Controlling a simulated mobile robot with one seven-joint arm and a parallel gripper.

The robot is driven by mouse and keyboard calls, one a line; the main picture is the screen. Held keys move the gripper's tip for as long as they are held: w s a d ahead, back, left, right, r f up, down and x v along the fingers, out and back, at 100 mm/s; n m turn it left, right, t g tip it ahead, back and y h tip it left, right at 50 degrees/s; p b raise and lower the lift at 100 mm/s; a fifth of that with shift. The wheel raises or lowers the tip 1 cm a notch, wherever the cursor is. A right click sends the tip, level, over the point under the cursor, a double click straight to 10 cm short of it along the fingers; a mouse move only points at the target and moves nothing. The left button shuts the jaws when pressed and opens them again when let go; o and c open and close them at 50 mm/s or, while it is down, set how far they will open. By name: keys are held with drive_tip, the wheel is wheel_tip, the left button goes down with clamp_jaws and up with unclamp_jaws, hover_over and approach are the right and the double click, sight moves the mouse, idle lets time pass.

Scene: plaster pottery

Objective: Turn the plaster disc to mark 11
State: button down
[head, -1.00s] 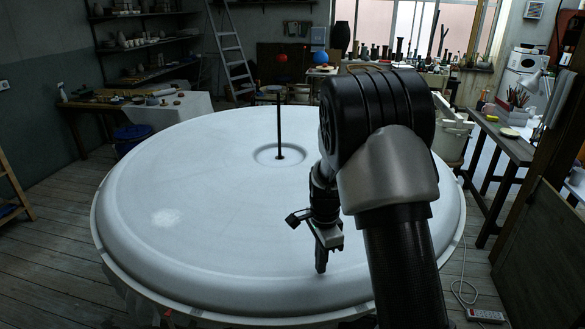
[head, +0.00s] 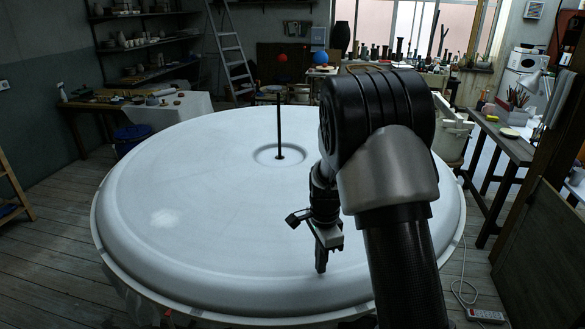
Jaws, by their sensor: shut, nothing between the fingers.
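The large white plaster disc (head: 215,210) fills the middle of the head view, with a rounded raised rim and a shallow ring at its centre. A thin dark rod (head: 279,128) stands upright at that centre. A pale rough patch (head: 164,217) lies on the left part of the disc's top. My gripper (head: 321,268) points down over the near right part of the disc, close to the rim. It is shut and empty. I cannot tell if its tip touches the plaster. My arm hides part of the disc's right side. No numbered marks are readable.
A table with a white cloth (head: 190,108) stands back left, with a blue bin (head: 133,137) beside it. A ladder (head: 229,55) leans at the back. A dark desk (head: 505,143) stands at right. A power strip (head: 486,315) lies on the floor at lower right.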

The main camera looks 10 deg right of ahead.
drive_tip(key=shift+s+f+b, duration=0.1)
drive_tip(key=shift+f+b, duration=0.45)
drive_tip(key=shift+f, duration=0.25)
